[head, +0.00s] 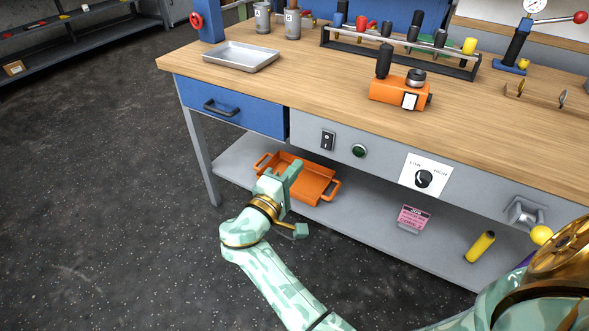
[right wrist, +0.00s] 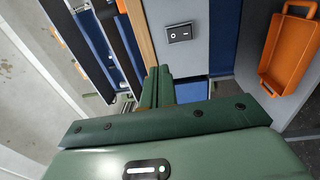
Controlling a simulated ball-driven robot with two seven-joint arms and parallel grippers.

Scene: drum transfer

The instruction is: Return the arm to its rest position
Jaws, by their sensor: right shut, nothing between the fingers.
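My right gripper (head: 287,175) is shut and empty, in front of the workbench and over part of the orange tray in the head view. Its closed fingers also show in the right wrist view (right wrist: 157,84). My right arm reaches up to it from the bottom of the head view, bent at the wrist. My left gripper is not in view.
The workbench (head: 300,75) has a blue drawer (head: 250,112), a rocker switch (head: 328,140) and a knob (head: 423,179) on its front. The orange tray (head: 315,183) lies on the lower shelf, close to my gripper. The dark floor at left is clear.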

